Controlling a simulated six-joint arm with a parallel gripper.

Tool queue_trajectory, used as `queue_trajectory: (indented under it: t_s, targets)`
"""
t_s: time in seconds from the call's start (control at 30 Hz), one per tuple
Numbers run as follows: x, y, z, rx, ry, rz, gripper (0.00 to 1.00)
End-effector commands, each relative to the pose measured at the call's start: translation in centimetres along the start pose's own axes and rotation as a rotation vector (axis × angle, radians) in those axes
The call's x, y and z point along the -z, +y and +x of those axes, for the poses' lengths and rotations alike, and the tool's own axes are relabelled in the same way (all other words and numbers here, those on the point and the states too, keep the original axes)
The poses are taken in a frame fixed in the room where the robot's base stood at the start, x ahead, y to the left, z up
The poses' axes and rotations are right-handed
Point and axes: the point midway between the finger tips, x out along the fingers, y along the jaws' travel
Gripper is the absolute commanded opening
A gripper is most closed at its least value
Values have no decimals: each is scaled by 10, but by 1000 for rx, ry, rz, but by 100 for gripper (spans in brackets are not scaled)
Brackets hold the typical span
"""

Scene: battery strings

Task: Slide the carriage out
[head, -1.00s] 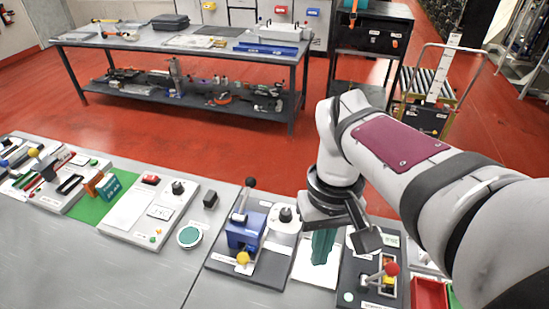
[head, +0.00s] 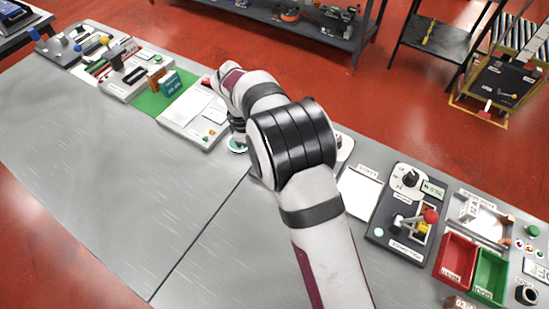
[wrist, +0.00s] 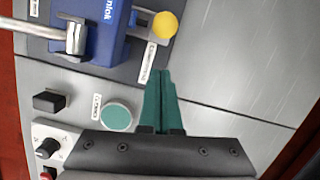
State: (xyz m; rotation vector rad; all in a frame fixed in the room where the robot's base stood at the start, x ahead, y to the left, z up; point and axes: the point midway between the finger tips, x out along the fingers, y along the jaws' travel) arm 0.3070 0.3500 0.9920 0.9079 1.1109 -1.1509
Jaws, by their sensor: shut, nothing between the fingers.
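In the wrist view, a blue block (wrist: 98,42) on a dark base plate carries a metal lever (wrist: 75,38). A yellow knob (wrist: 165,25) shows beside it at the plate's edge. No part there is clearly marked as the carriage. My gripper (wrist: 160,76) has teal fingers that are shut together and empty. In the wrist view the tips point at the plate's edge, just below the yellow knob; I cannot tell the height. In the head view my arm hides the gripper and the blue block.
A teal disc (wrist: 117,117), a black block (wrist: 49,102) and a panel with a black knob (wrist: 47,148) lie near my fingers. The head view shows a lever unit (head: 407,215), a red bin (head: 457,258) and a green bin (head: 491,274) at right. The bench's near left (head: 130,180) is clear.

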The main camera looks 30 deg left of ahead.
Motion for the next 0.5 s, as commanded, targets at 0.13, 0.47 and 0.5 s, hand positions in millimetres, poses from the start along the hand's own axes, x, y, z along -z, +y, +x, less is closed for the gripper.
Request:
queue_trajectory:
  t_s: [0.13, 0.47, 0.5]
  targets:
    - [-20, 0, 6, -1, 2, 4, 0]
    - [-30, 0, 11, -2, 3, 3, 0]
    - [-30, 0, 11, -2, 3, 3, 0]
